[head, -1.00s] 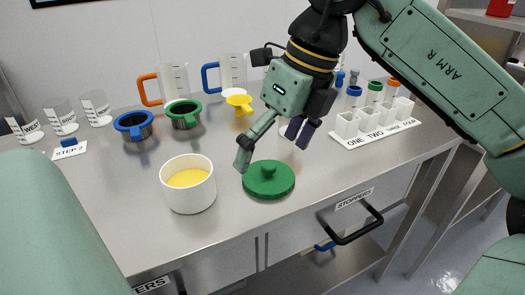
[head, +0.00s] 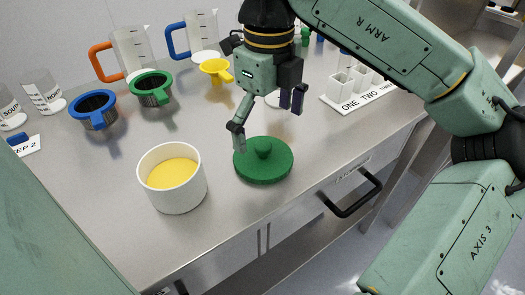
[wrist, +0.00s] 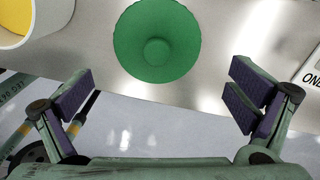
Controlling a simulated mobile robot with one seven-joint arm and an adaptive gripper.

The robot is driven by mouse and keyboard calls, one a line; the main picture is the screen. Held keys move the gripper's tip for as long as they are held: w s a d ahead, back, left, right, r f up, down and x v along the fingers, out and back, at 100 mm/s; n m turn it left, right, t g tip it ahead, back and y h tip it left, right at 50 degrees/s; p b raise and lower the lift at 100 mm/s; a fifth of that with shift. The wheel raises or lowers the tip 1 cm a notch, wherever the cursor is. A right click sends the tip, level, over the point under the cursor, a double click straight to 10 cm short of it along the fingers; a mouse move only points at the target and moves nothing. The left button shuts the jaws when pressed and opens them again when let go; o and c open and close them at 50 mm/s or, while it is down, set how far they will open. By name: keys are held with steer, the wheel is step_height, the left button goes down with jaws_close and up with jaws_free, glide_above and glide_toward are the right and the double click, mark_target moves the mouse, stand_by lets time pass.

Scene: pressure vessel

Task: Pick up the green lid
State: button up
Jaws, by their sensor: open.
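The green lid (head: 263,163), a round disc with a knob on top, lies flat on the steel table near its front edge. It also shows in the wrist view (wrist: 156,42) at the top centre, knob facing the camera. My gripper (head: 265,122) is above the table, behind and over the lid in the head view, with its fingers spread wide and empty. In the wrist view my gripper (wrist: 160,95) shows both purple-padded fingers far apart, below the lid in the picture and not touching it.
A white pot (head: 173,192) with yellow contents stands just left of the lid. Blue (head: 93,110) and green (head: 151,88) rimmed cups, a yellow funnel (head: 215,71) and jugs stand behind. A white labelled rack (head: 357,92) is at right. A black drawer handle (head: 352,196) juts out in front.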

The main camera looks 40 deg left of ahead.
mark_target(264, 146)
steer(key=shift+s+a+f+p, duration=0.1)
steer(key=shift+f+p, duration=0.3)
steer(key=shift+f, duration=1)
steer(key=shift+s+a+f+p, duration=0.1)
steer(key=shift+f+p, duration=0.25)
steer(key=shift+f, duration=1.05)
steer(key=c, duration=1.6)
steer(key=shift+c, duration=0.3)
